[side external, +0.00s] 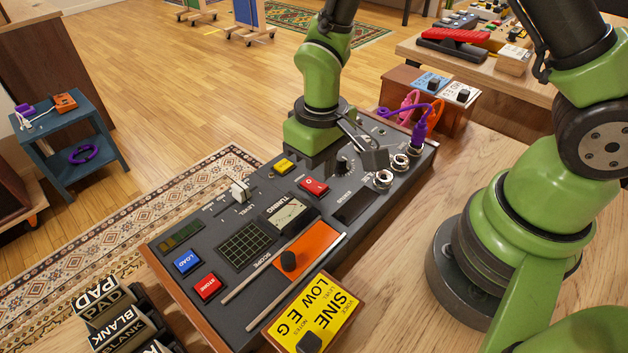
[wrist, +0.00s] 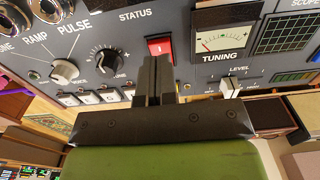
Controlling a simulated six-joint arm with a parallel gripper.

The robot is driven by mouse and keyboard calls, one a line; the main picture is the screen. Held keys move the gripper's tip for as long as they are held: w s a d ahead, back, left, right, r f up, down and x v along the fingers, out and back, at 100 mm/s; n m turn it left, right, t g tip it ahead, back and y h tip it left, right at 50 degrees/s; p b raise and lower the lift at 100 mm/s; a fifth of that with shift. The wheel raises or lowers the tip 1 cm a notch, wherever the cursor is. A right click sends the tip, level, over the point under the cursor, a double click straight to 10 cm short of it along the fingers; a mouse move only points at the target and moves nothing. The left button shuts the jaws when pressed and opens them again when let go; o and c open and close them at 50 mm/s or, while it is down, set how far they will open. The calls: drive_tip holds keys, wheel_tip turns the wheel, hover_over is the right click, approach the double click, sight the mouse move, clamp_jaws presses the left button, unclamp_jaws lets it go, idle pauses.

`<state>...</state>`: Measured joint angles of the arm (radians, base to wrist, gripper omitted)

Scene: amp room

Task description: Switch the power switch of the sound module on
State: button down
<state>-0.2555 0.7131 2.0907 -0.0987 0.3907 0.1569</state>
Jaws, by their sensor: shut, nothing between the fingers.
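The sound module is a dark grey panel (side external: 200,235) with wooden ends, lying across the table in the side view. Its red rocker switch (side external: 313,187) with a white mark sits near the middle of the panel. The same red switch (wrist: 159,47) shows in the wrist view just beyond my fingertips. My gripper (wrist: 154,75) is shut and empty, its two dark fingers side by side, close to the switch. In the side view my gripper (side external: 320,165) points down over the panel behind the switch. I cannot tell whether the fingers touch the switch or panel.
A black knob (wrist: 107,61) and a grey knob (wrist: 65,71) stand left of my fingers in the wrist view. A tuning meter (side external: 290,214) and yellow button (side external: 284,166) flank the switch. Purple cables (side external: 419,135) rise from the right end. A yellow cartridge (side external: 318,315) sits at the front.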

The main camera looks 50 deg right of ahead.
sight(320, 187)
drive_tip(key=shift+f, duration=1.25)
idle(0.6)
drive_tip(key=shift+r, duration=3.55)
drive_tip(key=shift+r, duration=0.1)
drive_tip(key=s+d+r+m+t+y, duration=0.1)
drive_tip(key=s+d+r+m+t, duration=0.1)
drive_tip(key=s+r, duration=0.4)
drive_tip(key=s+d+r+m+t+y, duration=0.1)
drive_tip(key=s+r+t, duration=0.4)
drive_tip(key=r, duration=0.7)
drive_tip(key=shift+s+d+r+m, duration=0.15)
drive_tip(key=shift+s+d+m, duration=0.35)
drive_tip(key=shift+s+d, duration=0.2)
